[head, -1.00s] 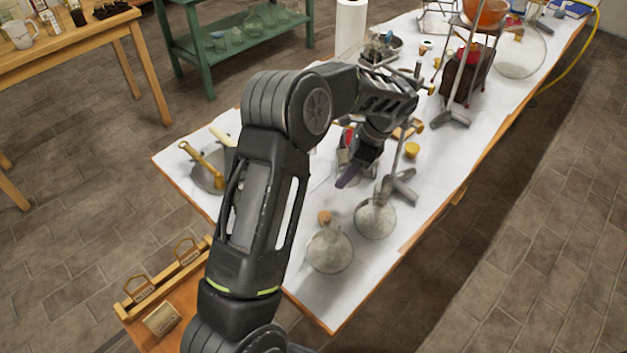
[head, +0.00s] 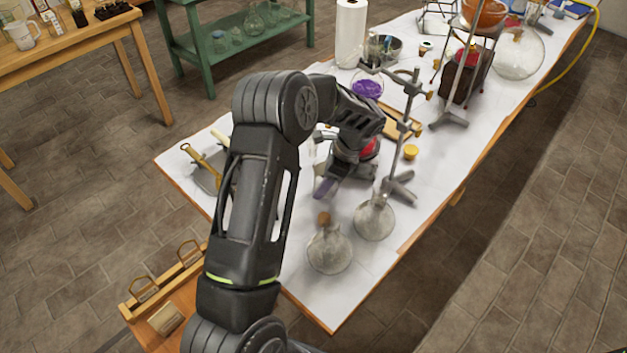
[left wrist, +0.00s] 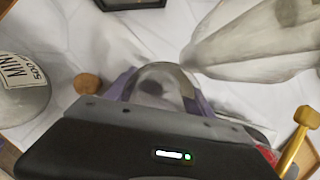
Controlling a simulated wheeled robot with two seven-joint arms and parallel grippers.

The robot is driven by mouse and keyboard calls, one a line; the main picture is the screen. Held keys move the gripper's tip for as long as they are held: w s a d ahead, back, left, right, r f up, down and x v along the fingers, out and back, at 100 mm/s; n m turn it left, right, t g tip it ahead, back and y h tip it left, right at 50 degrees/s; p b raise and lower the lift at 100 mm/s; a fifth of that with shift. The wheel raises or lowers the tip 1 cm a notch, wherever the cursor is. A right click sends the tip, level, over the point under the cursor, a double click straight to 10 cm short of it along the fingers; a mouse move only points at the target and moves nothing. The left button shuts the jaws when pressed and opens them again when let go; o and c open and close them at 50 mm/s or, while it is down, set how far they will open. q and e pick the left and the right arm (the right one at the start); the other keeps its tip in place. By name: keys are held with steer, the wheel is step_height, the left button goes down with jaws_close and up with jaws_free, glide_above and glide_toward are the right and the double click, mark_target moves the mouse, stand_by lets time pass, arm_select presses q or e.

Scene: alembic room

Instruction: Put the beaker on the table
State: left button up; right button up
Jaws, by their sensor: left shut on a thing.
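My left gripper (head: 327,182) is over the near half of the white-covered table (head: 365,275), beside the two round flasks. In the left wrist view its purple fingers (left wrist: 158,90) are shut on a clear glass vessel, which I take to be the beaker (left wrist: 163,77). The vessel looks empty, and its lower part is hidden by the gripper body. In the head view the arm and gripper hide it. I cannot tell whether its base touches the table. My right gripper is not in view.
A brass-handled pan (head: 206,172) lies at the left edge. A purple-filled dish (head: 367,90) stands behind. The near table corner is clear.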

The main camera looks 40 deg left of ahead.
arm_select(q)
steer(key=shift+s+a+f+p, duration=0.25)
steer(key=shift+s+a+p, duration=0.05)
steer(key=shift+a, duration=0.3)
steer(key=shift+s+a+f+p, duration=0.2)
steer(key=shift+s+a+p, duration=0.1)
steer(key=shift+a, duration=0.25)
steer(key=shift+w+f, duration=0.1)
steer(key=shift+f+b, duration=0.3)
steer(key=shift+b, duration=0.05)
steer(key=o, duration=1.4)
steer(key=shift+r, duration=0.1)
steer(key=shift+d+r, duration=0.1)
steer(key=shift+r, duration=0.2)
steer(key=shift+w+d+r, duration=0.1)
steer(key=shift+r, duration=0.25)
steer(key=b+v, duration=0.1)
steer(key=v, duration=1)
